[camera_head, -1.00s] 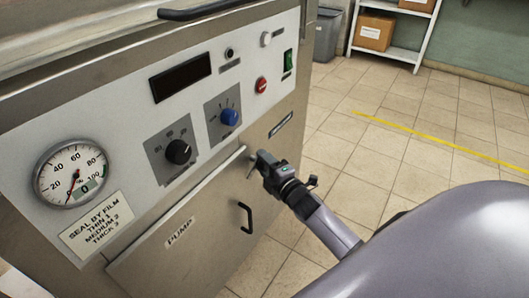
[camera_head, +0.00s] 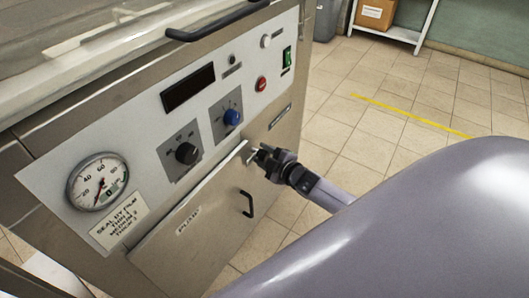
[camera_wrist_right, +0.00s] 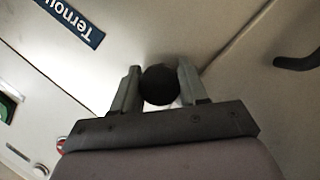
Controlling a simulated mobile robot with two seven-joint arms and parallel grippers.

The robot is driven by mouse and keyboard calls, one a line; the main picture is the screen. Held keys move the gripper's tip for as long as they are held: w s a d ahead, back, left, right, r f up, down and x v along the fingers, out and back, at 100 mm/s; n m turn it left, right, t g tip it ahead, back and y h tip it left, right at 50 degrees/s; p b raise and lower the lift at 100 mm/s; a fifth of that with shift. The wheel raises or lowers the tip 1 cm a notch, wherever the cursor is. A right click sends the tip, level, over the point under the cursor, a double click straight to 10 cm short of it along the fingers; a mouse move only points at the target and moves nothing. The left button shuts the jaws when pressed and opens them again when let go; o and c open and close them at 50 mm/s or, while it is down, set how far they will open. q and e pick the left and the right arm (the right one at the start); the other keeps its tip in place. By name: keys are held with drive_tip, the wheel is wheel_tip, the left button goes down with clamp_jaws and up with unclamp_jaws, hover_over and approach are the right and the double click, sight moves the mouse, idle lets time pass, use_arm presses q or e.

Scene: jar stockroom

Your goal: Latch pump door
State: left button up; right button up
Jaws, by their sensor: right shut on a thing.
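The pump door (camera_head: 197,240) is a plain metal panel labelled PUMP at the bottom of the machine front, with a black bar handle (camera_head: 246,204). Its upper edge shows as a pale strip; I cannot tell whether the door sits flush. My right gripper (camera_head: 258,158) is at the door's upper right corner. In the right wrist view, the fingers (camera_wrist_right: 158,76) are on both sides of a round black knob (camera_wrist_right: 159,88) and shut on it. The knob's base is hidden, so its turn cannot be read. The door handle also shows in the wrist view (camera_wrist_right: 298,62). My left gripper is out of view.
Above the door is a control panel with a gauge (camera_head: 97,183), a black dial (camera_head: 187,153), a blue dial (camera_head: 232,117) and a red button (camera_head: 261,84). A black lid handle (camera_head: 215,24) juts out above. Tiled floor to the right is open.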

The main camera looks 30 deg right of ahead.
sight(266, 157)
drive_tip(key=shift+a, duration=0.15)
drive_tip(key=o, duration=0.8)
drive_tip(key=shift+c, duration=0.2)
drive_tip(key=p+v, duration=0.2)
drive_tip(key=v, duration=0.3)
drive_tip(key=shift+s+r, duration=0.15)
drive_tip(key=shift+s, duration=0.2)
drive_tip(key=shift+s+r, duration=0.2)
drive_tip(key=shift+s, duration=0.5)
drive_tip(key=s+a+r+m+g+p, duration=0.2)
drive_tip(key=s+a+r+m+p, duration=0.2)
drive_tip(key=s+a, duration=0.3)
drive_tip(key=s+a+r+m+g+p, duration=0.2)
drive_tip(key=s+a+r+m+p, duration=0.3)
drive_tip(key=s, duration=0.8)
drive_tip(key=shift+a+r+g+y+p, duration=0.25)
drive_tip(key=shift+a+g+y+p, duration=0.15)
drive_tip(key=shift+a+p, duration=0.7)
